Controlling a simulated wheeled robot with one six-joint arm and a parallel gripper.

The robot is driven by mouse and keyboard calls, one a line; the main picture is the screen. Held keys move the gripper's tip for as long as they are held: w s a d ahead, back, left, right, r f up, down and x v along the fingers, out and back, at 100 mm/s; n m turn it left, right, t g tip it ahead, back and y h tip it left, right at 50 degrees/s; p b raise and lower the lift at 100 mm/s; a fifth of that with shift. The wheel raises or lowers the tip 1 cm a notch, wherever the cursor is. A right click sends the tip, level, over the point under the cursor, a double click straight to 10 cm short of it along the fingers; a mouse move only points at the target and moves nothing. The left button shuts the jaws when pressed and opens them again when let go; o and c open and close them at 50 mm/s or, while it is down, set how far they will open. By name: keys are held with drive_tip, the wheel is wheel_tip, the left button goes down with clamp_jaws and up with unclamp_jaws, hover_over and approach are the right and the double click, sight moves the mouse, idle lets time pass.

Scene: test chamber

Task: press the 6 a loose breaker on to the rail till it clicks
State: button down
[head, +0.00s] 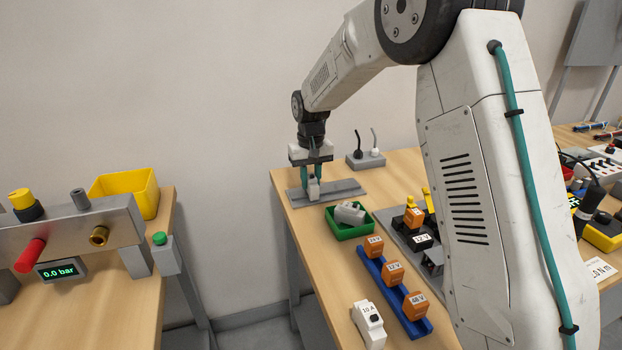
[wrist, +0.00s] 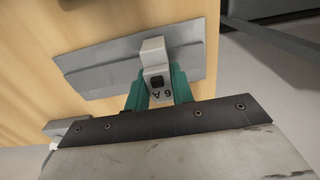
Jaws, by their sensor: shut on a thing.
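The 6 A breaker (wrist: 155,73) is a small light-grey block with a dark square and an upside-down "6 A" label in the wrist view. My gripper (wrist: 158,90) is shut on it, with a green finger on each side. The grey rail plate (wrist: 95,69) lies flat on the bench behind the breaker in that view. In the head view my gripper (head: 315,182) points down over the rail plate (head: 345,188), with the breaker (head: 314,189) between the fingertips. The breaker overlaps the plate in both views. I cannot tell whether it is seated on the rail.
A green tray (head: 343,230) holding light-grey blocks stands in front of the rail. A grey block with two upright plugs (head: 365,160) is behind it. A blue rack (head: 397,298) with orange blocks and a 10 A breaker (head: 369,322) are nearer. The left bench edge is close.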

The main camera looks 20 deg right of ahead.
drive_tip(key=shift+f, duration=0.2)
idle(0.6)
drive_tip(key=c, duration=1.1)
unclamp_jaws()
drive_tip(key=shift+r, duration=3.9)
drive_tip(key=s+f, duration=0.1)
drive_tip(key=s+f+g, duration=0.1)
drive_tip(key=s, duration=0.1)
drive_tip(key=s+d+r, duration=0.1)
drive_tip(key=s+r, duration=0.2)
drive_tip(key=s, duration=1)
drive_tip(key=s+d+r+t, duration=0.1)
drive_tip(key=s+r, duration=0.1)
drive_tip(key=s, duration=1.1)
drive_tip(key=s+d+r+t, duration=0.1)
drive_tip(key=s+r, duration=0.2)
drive_tip(key=s, duration=1.1)
drive_tip(key=shift+r, duration=0.3)
